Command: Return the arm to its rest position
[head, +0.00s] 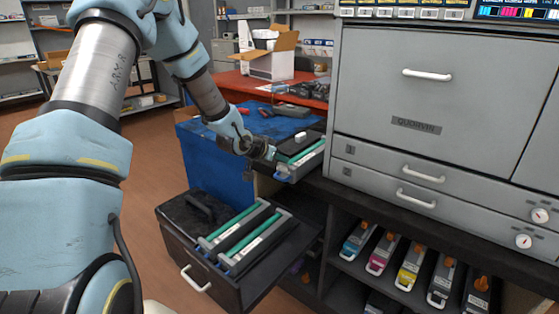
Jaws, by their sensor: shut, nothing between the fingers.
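Two more cartridges with green strips (243,240) lie side by side in an open black drawer (268,284) below.
A grey cabinet (450,95) with white handles fills the right. Under it a shelf holds several toner cartridges, one of them yellow (410,268). Behind my gripper are a blue-topped bench (200,130) and a red table (240,85) with an open carton (268,62). Brown floor shows at left.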

